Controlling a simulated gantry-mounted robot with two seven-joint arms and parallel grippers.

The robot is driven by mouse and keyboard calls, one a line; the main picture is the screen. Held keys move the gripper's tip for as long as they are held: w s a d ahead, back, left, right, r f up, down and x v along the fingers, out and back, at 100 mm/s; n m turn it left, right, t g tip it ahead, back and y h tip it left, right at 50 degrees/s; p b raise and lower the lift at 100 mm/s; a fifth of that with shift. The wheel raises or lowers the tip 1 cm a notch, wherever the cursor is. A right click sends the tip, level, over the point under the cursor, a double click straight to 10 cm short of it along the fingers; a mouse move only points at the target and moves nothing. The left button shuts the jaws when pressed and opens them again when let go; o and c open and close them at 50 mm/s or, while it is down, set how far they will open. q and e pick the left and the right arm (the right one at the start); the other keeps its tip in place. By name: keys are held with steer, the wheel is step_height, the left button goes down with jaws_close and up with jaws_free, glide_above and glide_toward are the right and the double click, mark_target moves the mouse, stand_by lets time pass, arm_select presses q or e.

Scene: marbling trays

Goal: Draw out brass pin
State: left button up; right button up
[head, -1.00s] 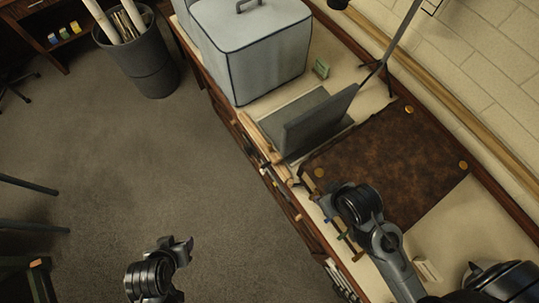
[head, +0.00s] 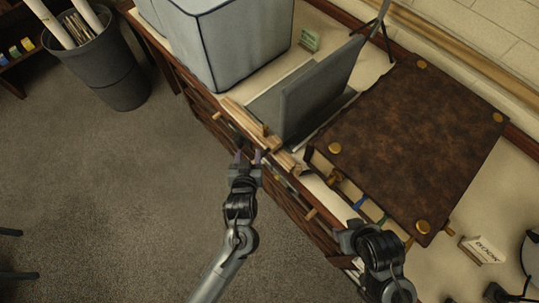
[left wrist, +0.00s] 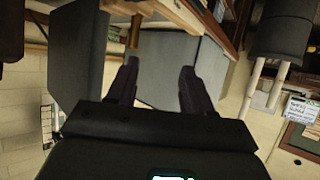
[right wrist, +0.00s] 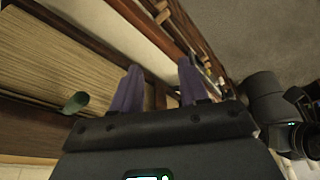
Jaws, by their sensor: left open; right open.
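A big brown book (head: 415,130) with round brass studs lies on the desk. Small brass pieces stick out at its front edge (head: 334,178) and its right corner (head: 450,231); I cannot tell which is the brass pin. My left gripper (head: 247,157) is open and empty by the desk's front edge, left of the book. It also shows open in the left wrist view (left wrist: 158,72). My right gripper (right wrist: 160,72) is open, close to the book's page edges (right wrist: 60,60); a green tab (right wrist: 76,102) shows to its left. In the head view my right arm hides its fingertips.
A grey upright board (head: 320,90) stands left of the book, with wooden strips (head: 250,122) before it. A large grey-blue box (head: 230,45) stands at the back left. A small sign (head: 482,249) stands right of the book. The floor in front is clear.

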mark_target(265, 131)
arm_select(q)
steer(key=shift+m+t, duration=0.3)
steer(key=shift+t, duration=0.6)
steer(key=w+d+f+b, duration=0.1)
steer(key=w+b, duration=0.1)
steer(key=w+d+f+b, duration=0.1)
steer(key=d+b, duration=0.1)
steer(key=w+d+f+b, duration=0.1)
steer(key=w+d+b, duration=0.1)
steer(key=b, duration=0.1)
steer(key=shift+w, duration=0.3)
steer(key=b+x, duration=0.2)
steer(key=x, duration=0.6)
steer(key=shift+w+d+f, duration=0.1)
steer(key=shift+d, duration=0.05)
steer(key=shift+x, duration=0.75)
steer(key=shift+c, duration=0.3)
jaws_close()
